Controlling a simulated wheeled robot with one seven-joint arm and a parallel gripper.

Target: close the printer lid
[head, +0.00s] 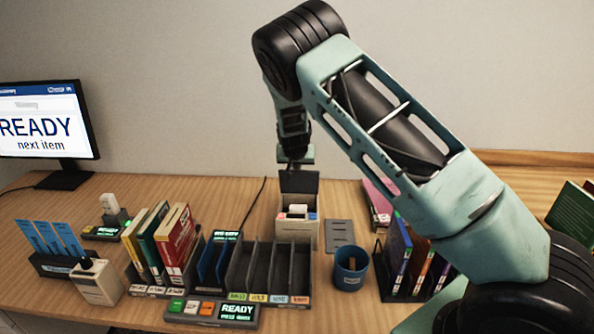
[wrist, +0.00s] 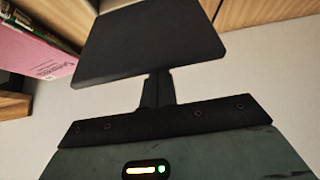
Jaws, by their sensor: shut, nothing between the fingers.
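The printer (head: 296,229) is a small cream box with coloured buttons, standing at the middle back of the table. Its dark lid (head: 299,184) stands raised, roughly upright, and a pale paper roll shows inside the body. My gripper (head: 295,163) is at the top edge of the lid, shut and empty. In the wrist view, the shut fingers (wrist: 156,90) point toward a dark flat panel (wrist: 150,45), which looks like the lid. I cannot tell whether they touch it.
A grey slotted plate (head: 339,236) and a blue cup (head: 350,270) are right of the printer. An empty divided rack (head: 268,272) stands in front of it. Books (head: 405,245) stand farther right, and a pink book (wrist: 38,45) shows in the wrist view.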

